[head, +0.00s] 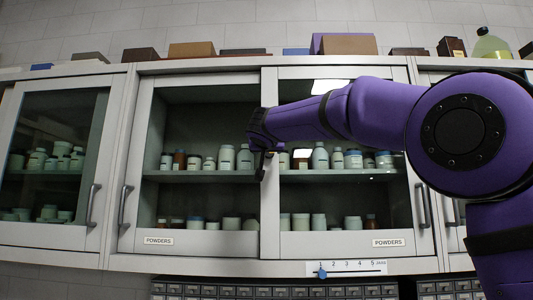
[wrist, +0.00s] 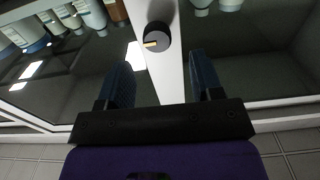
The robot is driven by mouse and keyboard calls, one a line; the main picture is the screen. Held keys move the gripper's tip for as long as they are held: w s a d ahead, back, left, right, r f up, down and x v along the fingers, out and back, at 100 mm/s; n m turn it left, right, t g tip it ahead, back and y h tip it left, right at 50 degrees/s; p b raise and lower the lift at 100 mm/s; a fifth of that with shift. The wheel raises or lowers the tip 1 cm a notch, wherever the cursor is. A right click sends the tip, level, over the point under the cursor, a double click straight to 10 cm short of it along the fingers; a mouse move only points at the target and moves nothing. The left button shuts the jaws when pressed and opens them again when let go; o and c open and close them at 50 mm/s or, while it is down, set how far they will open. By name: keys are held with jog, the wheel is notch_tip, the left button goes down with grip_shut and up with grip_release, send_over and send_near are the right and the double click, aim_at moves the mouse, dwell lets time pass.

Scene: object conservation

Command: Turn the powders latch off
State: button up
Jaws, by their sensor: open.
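The powders cabinet has two glass doors with white frames, each labelled POWDERS, the left label (head: 158,241) and the right label (head: 388,242). In the wrist view a round dark latch knob (wrist: 156,37) with a small yellow pointer sits on the white frame strip between the panes. The pointer lies roughly sideways across the strip in that view. My gripper (wrist: 162,65) is open and empty, its two dark fingers astride the strip, with the knob just beyond the fingertips. In the head view my gripper (head: 262,163) is in front of the middle strip and hides the latch.
Shelves of bottles and jars (head: 225,157) stand behind the glass. Vertical handles are on the left door (head: 125,209) and right door (head: 423,206). A numbered slider strip (head: 345,267) is below. Boxes (head: 345,44) and a flask (head: 492,44) sit on top.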

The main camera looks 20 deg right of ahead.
aim_at(269, 158)
jog(key=shift+x, duration=2.75)
jog(key=shift+d, duration=0.15)
jog(key=c, duration=0.9)
